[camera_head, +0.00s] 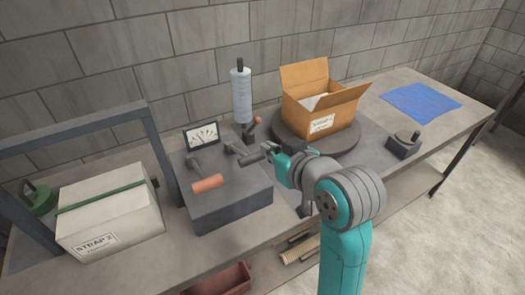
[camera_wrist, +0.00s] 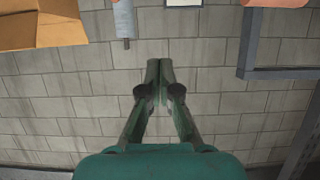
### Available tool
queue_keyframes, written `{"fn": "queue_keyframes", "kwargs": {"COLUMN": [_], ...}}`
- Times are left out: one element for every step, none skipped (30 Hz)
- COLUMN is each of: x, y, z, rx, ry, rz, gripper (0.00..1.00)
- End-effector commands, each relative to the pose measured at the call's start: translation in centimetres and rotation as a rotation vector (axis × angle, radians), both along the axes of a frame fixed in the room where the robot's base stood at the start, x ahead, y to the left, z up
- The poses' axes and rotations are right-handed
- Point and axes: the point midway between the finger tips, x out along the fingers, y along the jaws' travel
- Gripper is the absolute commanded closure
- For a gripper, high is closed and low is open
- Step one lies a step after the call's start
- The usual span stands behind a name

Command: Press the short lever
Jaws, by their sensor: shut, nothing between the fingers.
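A dark grey control box (camera_head: 232,207) stands on the bench with two levers on top. One lever has an orange-red grip (camera_head: 208,183) pointing to the front right. The other has a dark grip (camera_head: 252,158) and lies further back, close to my fingers. Their lengths are hard to compare from this angle. My gripper (camera_head: 268,149) is at the right of the dark grip, partly hidden by my own arm; contact cannot be told. In the wrist view my gripper (camera_wrist: 158,75) is shut and empty, with no lever visible between the fingertips.
A gauge (camera_head: 202,136) stands behind the levers. A wrapped roll on a post (camera_head: 241,95), with a red-tipped handle (camera_head: 257,121), is behind. An open carton (camera_head: 335,112) sits on a round turntable (camera_head: 290,139) to the right. A strapped box (camera_head: 108,220) is left, under a grey frame (camera_head: 70,130).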

Motion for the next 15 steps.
{"fn": "queue_keyframes", "kwargs": {"x": [0.4, 0.7, 1.2, 1.6, 2.0, 2.6, 3.0, 3.5, 4.1, 4.5, 4.9, 5.5, 5.9, 6.3, 6.9], "y": [0.4, 0.6, 0.9, 1.2, 1.5, 1.8, 2.1, 2.4, 2.8, 3.1, 3.4, 3.8, 4.1, 4.4, 4.7], "z": [-0.3, -0.4, -0.7, -0.9, -1.0, -1.3, -1.5, -1.7, -2.0, -2.2, -2.5, -2.7, -3.0, -3.1, -3.4], "rx": [-0.001, 0.000, 0.000, -0.001, 0.000, 0.000, 0.000, 0.000, 0.000, 0.000, 0.000, 0.000, 0.000, 0.000, 0.000], "ry": [0.002, 0.002, 0.002, 0.002, 0.002, 0.002, 0.002, 0.001, 0.002, 0.001, 0.002, 0.001, 0.003, 0.003, 0.001], "rz": [0.001, 0.002, 0.002, 0.003, 0.003, 0.002, 0.002, 0.002, 0.002, 0.002, 0.002, 0.002, 0.001, 0.001, 0.002], "gripper": [1.00, 1.00, 1.00, 1.00, 1.00, 1.00, 1.00, 1.00, 1.00, 1.00, 1.00, 1.00, 1.00, 1.00, 1.00]}}
